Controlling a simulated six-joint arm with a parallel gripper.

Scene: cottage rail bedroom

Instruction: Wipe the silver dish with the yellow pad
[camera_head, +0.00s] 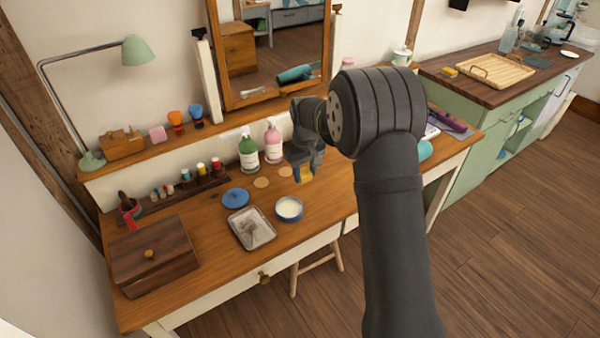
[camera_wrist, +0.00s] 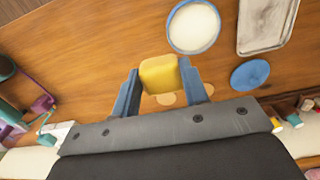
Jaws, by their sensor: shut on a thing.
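The silver dish (camera_head: 252,228) is a shallow rectangular tray lying on the wooden dressing table, with a dark smudge on its inside. It also shows at the top right of the wrist view (camera_wrist: 266,22). My gripper (camera_head: 305,174) is above the table, to the right of and behind the dish, apart from it. In the wrist view its two blue fingers (camera_wrist: 161,88) are shut on the yellow pad (camera_wrist: 160,74). The pad shows only in part under my gripper in the head view (camera_head: 307,173).
A round blue tub of white cream (camera_head: 289,208) stands right of the dish, and its blue lid (camera_head: 235,198) lies behind. Green (camera_head: 248,152) and pink (camera_head: 273,143) pump bottles stand left of my gripper. A wooden box (camera_head: 152,256) sits at the left.

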